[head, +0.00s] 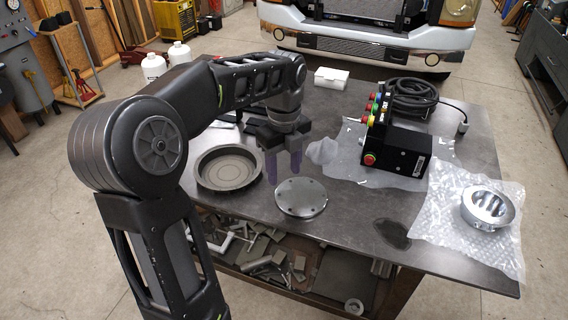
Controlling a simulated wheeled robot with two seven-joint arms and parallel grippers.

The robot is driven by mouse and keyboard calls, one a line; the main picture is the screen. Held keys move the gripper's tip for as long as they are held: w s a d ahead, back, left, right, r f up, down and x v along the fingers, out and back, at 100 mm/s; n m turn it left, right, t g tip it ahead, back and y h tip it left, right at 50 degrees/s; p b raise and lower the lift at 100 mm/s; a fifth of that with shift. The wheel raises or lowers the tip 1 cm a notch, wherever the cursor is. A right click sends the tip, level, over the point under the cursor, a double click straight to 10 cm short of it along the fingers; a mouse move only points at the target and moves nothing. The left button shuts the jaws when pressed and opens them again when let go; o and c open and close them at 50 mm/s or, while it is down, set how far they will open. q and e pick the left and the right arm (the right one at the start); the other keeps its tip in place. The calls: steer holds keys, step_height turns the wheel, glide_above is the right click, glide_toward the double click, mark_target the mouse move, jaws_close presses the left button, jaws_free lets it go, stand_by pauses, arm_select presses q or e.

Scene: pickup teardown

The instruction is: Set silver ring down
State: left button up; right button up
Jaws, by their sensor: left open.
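The silver ring (488,209) is a thick, shiny metal ring. It rests on a sheet of bubble wrap (455,240) at the right end of the dark table. My left gripper (284,168) points down over the middle-left of the table, well to the left of the ring. Its fingers are apart, with nothing seen between them. My right gripper does not show.
A round grey pan (229,184) and a flat disc with bolt holes (300,197) lie near my left gripper. A black control box (396,150) with coloured buttons stands on clear plastic behind. A dark patch (393,233) marks the table (350,225) near its front edge.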

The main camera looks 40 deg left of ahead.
arm_select(q)
step_height(320, 180, up, 2)
